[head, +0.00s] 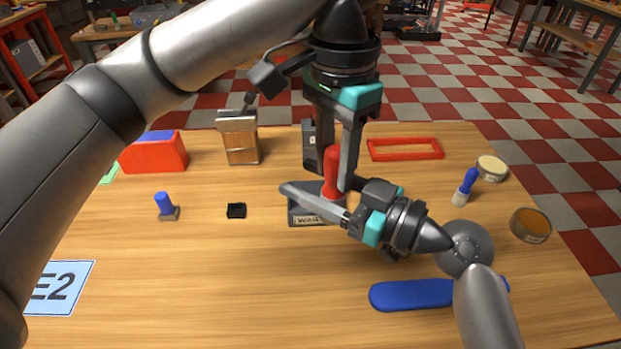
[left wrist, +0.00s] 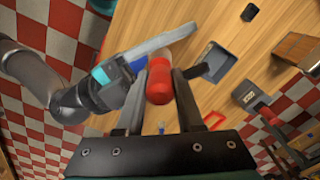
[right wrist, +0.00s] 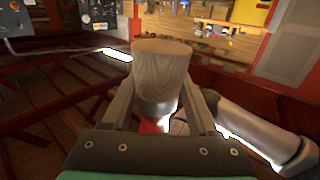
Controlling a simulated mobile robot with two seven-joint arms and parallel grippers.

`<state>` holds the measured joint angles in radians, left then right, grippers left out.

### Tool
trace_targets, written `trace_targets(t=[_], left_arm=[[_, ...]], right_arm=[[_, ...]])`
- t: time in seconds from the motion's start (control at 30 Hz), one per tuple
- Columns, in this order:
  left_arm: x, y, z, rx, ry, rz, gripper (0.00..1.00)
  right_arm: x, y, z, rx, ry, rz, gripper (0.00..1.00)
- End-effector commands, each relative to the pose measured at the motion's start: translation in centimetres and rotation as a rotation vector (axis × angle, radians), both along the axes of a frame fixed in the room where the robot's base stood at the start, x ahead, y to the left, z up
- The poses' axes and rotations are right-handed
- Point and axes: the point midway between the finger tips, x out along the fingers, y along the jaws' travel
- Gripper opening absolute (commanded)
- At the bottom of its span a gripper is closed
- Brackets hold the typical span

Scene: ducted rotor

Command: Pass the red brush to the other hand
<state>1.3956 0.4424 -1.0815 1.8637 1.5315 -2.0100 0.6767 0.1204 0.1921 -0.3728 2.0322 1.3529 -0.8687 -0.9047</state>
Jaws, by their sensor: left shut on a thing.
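The red brush (head: 332,172) is upright in the head view, red handle up, over a grey tray (head: 300,218) with a partly hidden "WAS" label. My left gripper (head: 335,175) points down from above and is shut on the handle, whose red end (left wrist: 158,80) also shows in the left wrist view. My right gripper (head: 315,198) reaches in from the right, its fingers around the lower brush. In the right wrist view the brush's pale wood-coloured end (right wrist: 162,65) and grey collar lie between the fingers, with gaps beside the collar. The fingertips are partly hidden.
A blue brush (head: 465,187), round tins (head: 530,225), a blue paddle-shaped thing (head: 410,295) and a red frame (head: 405,149) lie to the right. The front middle is clear.

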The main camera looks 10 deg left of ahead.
Motion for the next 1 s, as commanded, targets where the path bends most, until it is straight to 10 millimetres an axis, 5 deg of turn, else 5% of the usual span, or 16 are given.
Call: trace_targets(t=[0.5,0.6,0.63,0.93,1.0], left_arm=[[0.15,0.01,0.05,-0.001,-0.006,0.004,0.00],[0.18,0.01,0.06,-0.002,-0.007,0.005,0.00],[0.18,0.01,0.06,-0.002,-0.007,0.005,0.37],[0.07,0.01,0.03,-0.001,-0.002,0.002,0.71],[0.06,0.01,0.02,-0.001,-0.002,0.002,0.71]], right_arm=[[-0.17,0.08,0.01,0.000,0.001,0.006,0.00],[-0.23,0.11,0.03,0.001,0.001,0.007,0.00],[-0.23,0.13,0.06,0.001,0.001,0.007,0.00],[-0.09,0.03,0.03,0.001,0.001,0.003,0.00],[-0.07,0.01,0.03,0.001,0.000,0.002,0.00]])
